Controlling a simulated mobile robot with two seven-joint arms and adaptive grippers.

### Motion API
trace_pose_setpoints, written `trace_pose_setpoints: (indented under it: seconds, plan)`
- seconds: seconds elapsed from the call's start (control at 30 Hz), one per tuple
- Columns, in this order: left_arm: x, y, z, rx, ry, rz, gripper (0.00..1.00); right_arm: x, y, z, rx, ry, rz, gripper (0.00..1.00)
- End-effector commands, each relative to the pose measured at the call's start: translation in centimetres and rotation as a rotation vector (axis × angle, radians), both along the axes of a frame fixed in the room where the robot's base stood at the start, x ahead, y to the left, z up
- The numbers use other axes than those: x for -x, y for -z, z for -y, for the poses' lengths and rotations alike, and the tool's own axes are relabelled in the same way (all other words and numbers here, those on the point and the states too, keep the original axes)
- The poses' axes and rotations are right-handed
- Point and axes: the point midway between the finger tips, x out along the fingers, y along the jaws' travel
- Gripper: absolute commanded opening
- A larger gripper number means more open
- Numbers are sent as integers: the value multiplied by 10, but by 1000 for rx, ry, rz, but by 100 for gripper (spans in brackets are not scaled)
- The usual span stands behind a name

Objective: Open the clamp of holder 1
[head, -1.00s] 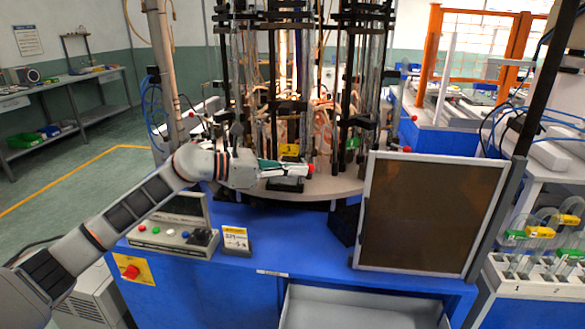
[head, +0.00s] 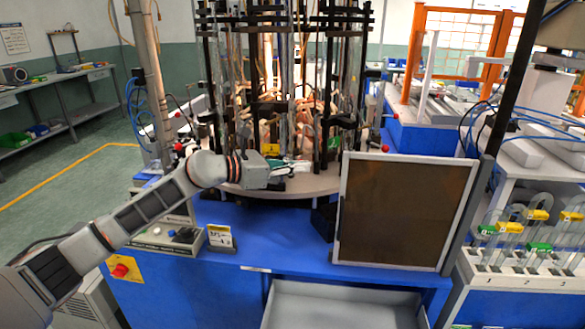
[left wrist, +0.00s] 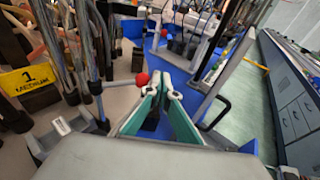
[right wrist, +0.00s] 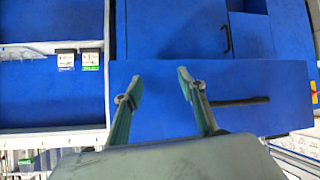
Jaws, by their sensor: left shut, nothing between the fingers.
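Holder 1 stands on the round table (head: 318,184). Its yellow label (head: 270,149) reads "1 MEDIUM" in the left wrist view (left wrist: 28,80). A red ball knob (left wrist: 141,79), seemingly on the holder's clamp, sits just left of my left fingertips in that view. I cannot tell whether they touch. My left gripper (head: 303,166) is shut and empty, its green-padded fingers close together in the left wrist view (left wrist: 162,85). The head view does not show this knob clearly, nor whether the clamp is open. My right gripper (right wrist: 158,80) is open and empty over blue surfaces, outside the head view.
A dark framed panel (head: 400,212) stands at the front right of the blue bench (head: 285,245). Glass tubes and black posts crowd the round table. Racked tubes (head: 535,230) stand far right.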

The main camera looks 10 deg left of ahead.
Motion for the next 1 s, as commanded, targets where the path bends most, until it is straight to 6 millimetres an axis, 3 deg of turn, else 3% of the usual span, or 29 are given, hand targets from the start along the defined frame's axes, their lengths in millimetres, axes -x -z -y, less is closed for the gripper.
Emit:
trace_pose_setpoints:
  seconds: [0.3,1.0]
  plan:
    - [-12,0,8,1,-1,1,0,3,9,1,2,0,-11,40]
    - [-23,-1,14,1,0,1,0,1,8,-1,-2,1,-4,40]
